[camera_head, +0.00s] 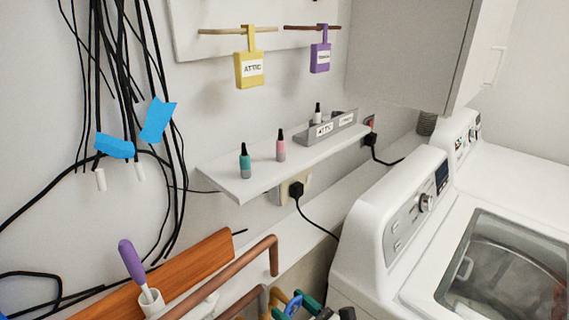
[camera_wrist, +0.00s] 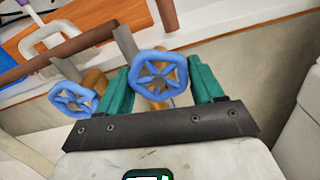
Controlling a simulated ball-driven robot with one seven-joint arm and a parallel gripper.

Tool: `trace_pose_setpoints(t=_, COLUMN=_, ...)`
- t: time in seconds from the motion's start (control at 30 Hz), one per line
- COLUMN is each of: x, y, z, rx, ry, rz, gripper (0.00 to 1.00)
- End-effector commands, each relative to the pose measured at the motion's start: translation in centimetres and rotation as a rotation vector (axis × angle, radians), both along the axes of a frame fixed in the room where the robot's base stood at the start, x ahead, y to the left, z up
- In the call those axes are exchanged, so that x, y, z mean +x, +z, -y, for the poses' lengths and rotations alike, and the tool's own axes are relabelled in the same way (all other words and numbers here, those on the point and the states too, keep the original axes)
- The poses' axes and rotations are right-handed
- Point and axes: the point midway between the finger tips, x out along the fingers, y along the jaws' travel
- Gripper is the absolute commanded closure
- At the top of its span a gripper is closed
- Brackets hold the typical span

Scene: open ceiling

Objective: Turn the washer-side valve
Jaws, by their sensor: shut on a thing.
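Two blue round valve handles show in the wrist view, each with a brass body on copper pipework. One valve handle (camera_wrist: 159,76) is between the two green fingers of my gripper (camera_wrist: 160,70), which is shut on it. The other valve handle (camera_wrist: 73,99) is to the left, outside the fingers. In the head view my gripper (camera_head: 299,303) is at the bottom edge, beside the copper pipe (camera_head: 225,275), with a bit of the blue handle between its fingers. Much of the valves is cut off there. I cannot tell which handle is the washer-side one.
A white washer (camera_head: 405,215) stands close on the right. A white shelf (camera_head: 270,170) with small bottles and a grey label tray (camera_head: 331,127) is on the wall above. A wooden board (camera_head: 170,275) and a purple-handled tool (camera_head: 131,262) are at lower left. Black cables (camera_head: 110,60) hang left.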

Motion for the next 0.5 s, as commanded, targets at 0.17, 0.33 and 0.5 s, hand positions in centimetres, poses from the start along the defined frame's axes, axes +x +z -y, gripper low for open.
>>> trace_pose_setpoints(t=0.17, x=-0.03, y=-0.04, z=0.03, rx=0.011, ry=-0.001, rz=-0.013, gripper=0.70)
trace_pose_setpoints(t=0.33, x=-0.03, y=-0.04, z=0.02, rx=0.029, ry=-0.001, rz=-0.031, gripper=0.70)
trace_pose_setpoints(t=0.5, x=-0.10, y=-0.03, z=-0.04, rx=0.144, ry=-0.001, rz=-0.147, gripper=0.70)
